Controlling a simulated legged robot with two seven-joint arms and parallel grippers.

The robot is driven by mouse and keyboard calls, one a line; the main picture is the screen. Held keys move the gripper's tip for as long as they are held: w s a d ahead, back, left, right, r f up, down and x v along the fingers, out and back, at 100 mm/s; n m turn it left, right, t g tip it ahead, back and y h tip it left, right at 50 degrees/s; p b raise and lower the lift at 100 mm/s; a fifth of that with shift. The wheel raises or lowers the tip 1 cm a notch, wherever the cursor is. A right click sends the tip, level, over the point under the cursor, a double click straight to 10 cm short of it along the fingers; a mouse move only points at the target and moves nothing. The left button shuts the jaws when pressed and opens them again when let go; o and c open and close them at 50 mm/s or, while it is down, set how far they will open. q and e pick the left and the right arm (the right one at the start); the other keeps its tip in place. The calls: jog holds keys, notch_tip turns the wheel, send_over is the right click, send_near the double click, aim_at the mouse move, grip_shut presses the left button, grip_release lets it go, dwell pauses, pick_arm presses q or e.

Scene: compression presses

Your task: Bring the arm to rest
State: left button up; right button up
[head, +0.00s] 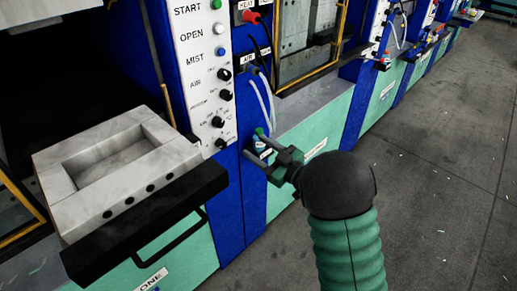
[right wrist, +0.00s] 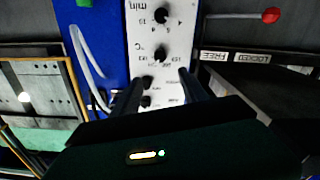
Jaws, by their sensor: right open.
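My right arm, with a green ribbed sleeve and a dark round wrist, comes in from the bottom of the head view. My right gripper (head: 259,149) is open and empty, pointing left towards the blue post beside the press's control panel (head: 205,75). In the right wrist view the two dark fingers of the gripper (right wrist: 160,85) stand apart in front of the white panel with black knobs (right wrist: 160,50), which appears upside down. I cannot tell the exact gap between fingertips and panel. My left gripper is not in view.
A pale stone-like mould (head: 118,160) sits on a black pull-out tray (head: 160,217) with a handle at left. A red-knobbed lever (right wrist: 271,15) shows in the right wrist view. More presses line the wall.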

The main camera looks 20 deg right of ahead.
jog(key=s+f+m+g+h+p, duration=0.2)
jog(key=s+f+m+g+h, duration=0.4)
jog(key=s+f+h, duration=0.15)
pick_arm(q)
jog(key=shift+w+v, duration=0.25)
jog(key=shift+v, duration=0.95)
pick_arm(e)
jog(key=s+a+f+g, duration=0.3)
jog(key=s+a+g, duration=0.1)
jog(key=s, duration=0.5)
jog(key=s+a+f+m+g+y, duration=0.1)
jog(key=s+a+f+g, duration=0.2)
jog(key=s, duration=0.6)
jog(key=shift+a+f+g, duration=0.25)
jog(key=shift+a+g, duration=0.2)
jog(key=shift+g, duration=0.25)
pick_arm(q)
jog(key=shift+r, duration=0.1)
pick_arm(e)
jog(key=shift+d, duration=0.1)
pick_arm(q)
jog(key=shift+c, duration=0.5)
